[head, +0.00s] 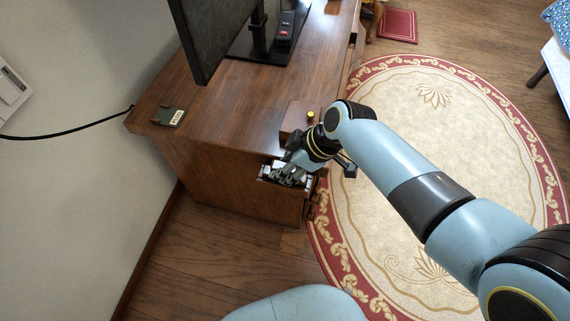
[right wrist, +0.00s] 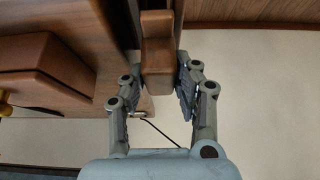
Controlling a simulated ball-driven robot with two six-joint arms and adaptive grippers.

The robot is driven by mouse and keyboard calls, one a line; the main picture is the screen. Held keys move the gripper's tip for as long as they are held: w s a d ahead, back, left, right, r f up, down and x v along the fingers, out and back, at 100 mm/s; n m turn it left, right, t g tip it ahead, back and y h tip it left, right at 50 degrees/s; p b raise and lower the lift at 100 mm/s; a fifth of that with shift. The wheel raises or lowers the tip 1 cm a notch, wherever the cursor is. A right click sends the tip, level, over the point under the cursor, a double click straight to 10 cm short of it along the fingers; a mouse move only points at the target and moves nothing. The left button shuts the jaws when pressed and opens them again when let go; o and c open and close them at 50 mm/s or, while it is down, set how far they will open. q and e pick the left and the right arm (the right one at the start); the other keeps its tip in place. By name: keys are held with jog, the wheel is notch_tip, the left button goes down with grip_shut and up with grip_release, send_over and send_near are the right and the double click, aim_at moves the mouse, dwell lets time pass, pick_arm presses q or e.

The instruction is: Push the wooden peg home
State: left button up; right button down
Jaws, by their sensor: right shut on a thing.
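The wooden peg (right wrist: 158,62) is a brown block with a narrower upper part, at the top middle of the right wrist view. My left gripper is not in view.
A wooden box (head: 295,116) with a yellow knob (head: 310,114) is close beside my right wrist. A small dark labelled object (head: 168,116) lies on the cabinet top, and a screen (head: 215,35) stands farther back.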

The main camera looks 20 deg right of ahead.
jog(key=shift+f+b, duration=0.35)
jog(key=shift+f, duration=0.1)
jog(key=c, duration=0.9)
grip_release()
jog(key=v, duration=1.2)
